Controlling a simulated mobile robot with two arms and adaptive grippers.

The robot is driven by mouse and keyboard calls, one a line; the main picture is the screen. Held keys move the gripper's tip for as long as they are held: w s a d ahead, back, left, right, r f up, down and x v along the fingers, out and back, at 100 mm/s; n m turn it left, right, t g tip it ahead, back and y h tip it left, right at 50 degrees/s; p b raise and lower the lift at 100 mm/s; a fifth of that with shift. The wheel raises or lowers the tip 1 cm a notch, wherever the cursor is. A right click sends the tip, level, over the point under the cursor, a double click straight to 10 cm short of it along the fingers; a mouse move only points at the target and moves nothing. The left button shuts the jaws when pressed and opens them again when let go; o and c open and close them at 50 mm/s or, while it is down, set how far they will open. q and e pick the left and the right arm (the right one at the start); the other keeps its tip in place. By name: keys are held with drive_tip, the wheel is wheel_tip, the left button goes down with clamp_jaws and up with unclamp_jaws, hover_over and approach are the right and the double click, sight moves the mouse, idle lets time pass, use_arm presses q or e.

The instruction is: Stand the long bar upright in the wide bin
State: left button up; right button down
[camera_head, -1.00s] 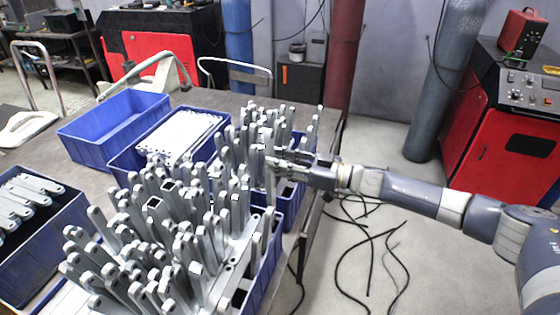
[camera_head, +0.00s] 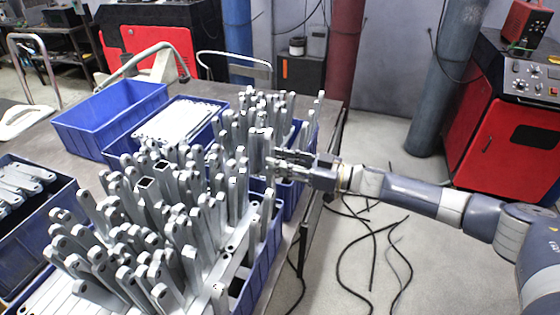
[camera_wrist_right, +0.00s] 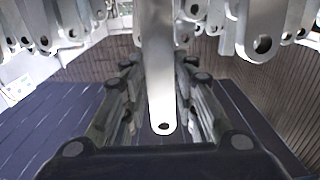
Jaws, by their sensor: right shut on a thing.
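The long bar (camera_wrist_right: 160,85) is a pale grey metal strip with a rounded end and a hole, held between the fingers of my right gripper (camera_head: 278,160). In the right wrist view the fingers (camera_wrist_right: 165,95) close on it from both sides. In the head view the gripper is at the right side of the crowded blue bins, level with the bar tops, and the held bar is hard to tell from those behind. A large blue bin (camera_head: 262,272) in front is packed with upright and leaning bars; I cannot tell whether it is the wide bin. My left gripper is out of view.
Another blue bin (camera_head: 300,190) behind also holds standing bars. An empty blue bin (camera_head: 95,122), one with flat-stacked bars (camera_head: 118,150), and one at left (camera_head: 40,225) share the table (camera_head: 330,125). Open floor with black cables (camera_head: 375,240) lies right of the table.

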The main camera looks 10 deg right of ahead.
sight(273, 178)
drive_tip(key=shift+f+b, duration=1.75)
drive_tip(key=shift+f, duration=1.15)
drive_tip(key=c, duration=1.2)
unclamp_jaws()
drive_tip(key=shift+s+f, duration=0.1)
drive_tip(key=shift+f, duration=0.05)
drive_tip(key=v, duration=1.2)
